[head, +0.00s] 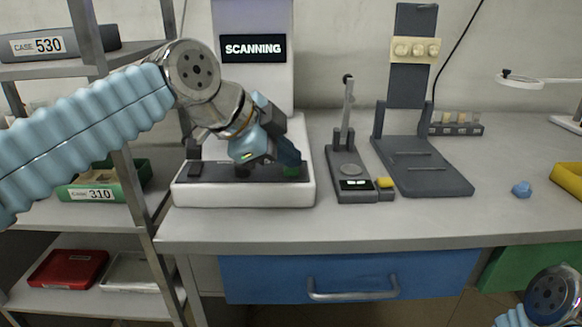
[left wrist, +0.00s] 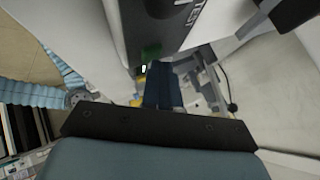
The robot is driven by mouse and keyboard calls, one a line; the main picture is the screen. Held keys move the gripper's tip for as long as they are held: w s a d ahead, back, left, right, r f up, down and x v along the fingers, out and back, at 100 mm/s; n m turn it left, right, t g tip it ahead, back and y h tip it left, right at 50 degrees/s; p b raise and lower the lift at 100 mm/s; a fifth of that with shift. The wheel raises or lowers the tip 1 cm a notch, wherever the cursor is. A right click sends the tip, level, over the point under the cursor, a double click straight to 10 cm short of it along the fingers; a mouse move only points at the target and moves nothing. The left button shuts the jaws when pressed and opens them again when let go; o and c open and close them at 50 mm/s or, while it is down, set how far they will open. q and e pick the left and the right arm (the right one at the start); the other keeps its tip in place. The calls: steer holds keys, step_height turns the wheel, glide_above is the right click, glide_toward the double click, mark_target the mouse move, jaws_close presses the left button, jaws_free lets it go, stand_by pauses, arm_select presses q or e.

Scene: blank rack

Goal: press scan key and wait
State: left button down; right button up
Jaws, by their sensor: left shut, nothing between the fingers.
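The scanner (head: 240,193) is a white machine with a dark front strip and a tall back panel. Its black display (head: 253,48) reads SCANNING. A green key (head: 292,171) sits at the right of its front strip; a green patch, likely the same key, shows in the left wrist view (left wrist: 150,52). My left gripper (head: 290,158) is shut and empty, with its tips right over the green key. I cannot tell whether they touch it. The shut fingers also show in the left wrist view (left wrist: 163,92). My right gripper is out of view; only part of that arm shows at lower right.
A small scale-like device (head: 350,178) and a dark stand (head: 425,175) are to the right of the scanner. A blue lump (head: 521,189) and a yellow bin (head: 570,177) lie farther right. A shelf rack with cases (head: 92,194) stands left. The bench front is clear.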

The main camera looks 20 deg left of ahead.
mark_target(286, 171)
arm_select(q)
steer(key=shift+r+p, duration=0.7)
steer(key=shift+r, duration=0.2)
steer(key=shift+r, duration=0.1)
step_height(286, 171, up, 5)
steer(key=p, duration=0.4)
stand_by(0.5)
